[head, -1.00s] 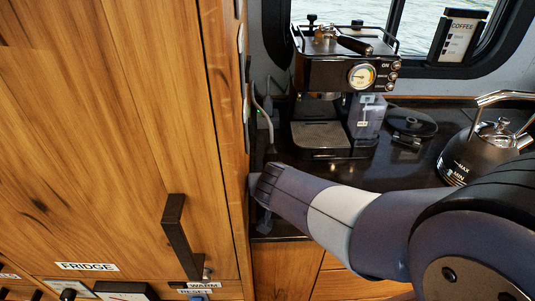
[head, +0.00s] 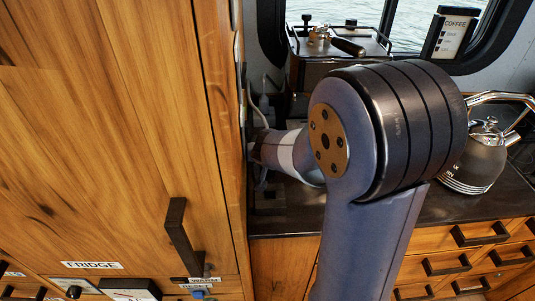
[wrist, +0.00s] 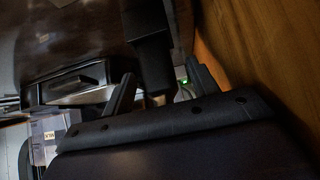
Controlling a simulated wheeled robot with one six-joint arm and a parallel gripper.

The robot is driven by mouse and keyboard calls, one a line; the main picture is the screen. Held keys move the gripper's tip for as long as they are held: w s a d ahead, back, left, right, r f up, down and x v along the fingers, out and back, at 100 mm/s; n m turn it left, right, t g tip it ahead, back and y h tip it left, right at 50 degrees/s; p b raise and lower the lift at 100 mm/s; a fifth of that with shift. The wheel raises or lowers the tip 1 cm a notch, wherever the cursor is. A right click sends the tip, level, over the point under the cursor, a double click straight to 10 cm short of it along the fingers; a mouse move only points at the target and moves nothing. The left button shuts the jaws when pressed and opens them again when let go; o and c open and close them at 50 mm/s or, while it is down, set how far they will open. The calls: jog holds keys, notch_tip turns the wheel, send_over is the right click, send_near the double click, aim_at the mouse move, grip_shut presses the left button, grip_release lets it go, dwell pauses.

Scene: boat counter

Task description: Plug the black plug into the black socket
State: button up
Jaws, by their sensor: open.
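In the wrist view, the two dark fingers of my gripper (wrist: 160,80) stand apart, one on each side of a black block (wrist: 148,42). The block reaches down from the top edge to between the fingers. It may be the black plug, but the dark picture does not settle this, nor whether the fingers touch it. In the head view, the end of my arm is against the fridge side, left of the coffee machine (head: 335,72), and the fingers are not clear there. I cannot make out the black socket in either view.
A pale cord (head: 258,112) runs by the fridge side. A small green light (wrist: 183,82) shows beyond the fingers. The wooden fridge cabinet (head: 120,130) closes off the left. A kettle (head: 474,160) stands on the counter at the right.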

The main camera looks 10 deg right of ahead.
jog(key=shift+w+d+f, duration=0.15)
jog(key=shift+w+f, duration=0.1)
jog(key=shift+w, duration=0.3)
jog(key=shift+w+d+f, duration=0.1)
jog(key=shift+w+f, duration=0.1)
jog(key=shift+w, duration=0.3)
jog(key=shift+c, duration=0.5)
jog(key=c, duration=1)
jog(key=shift+o, duration=0.2)
jog(key=shift+r, duration=0.1)
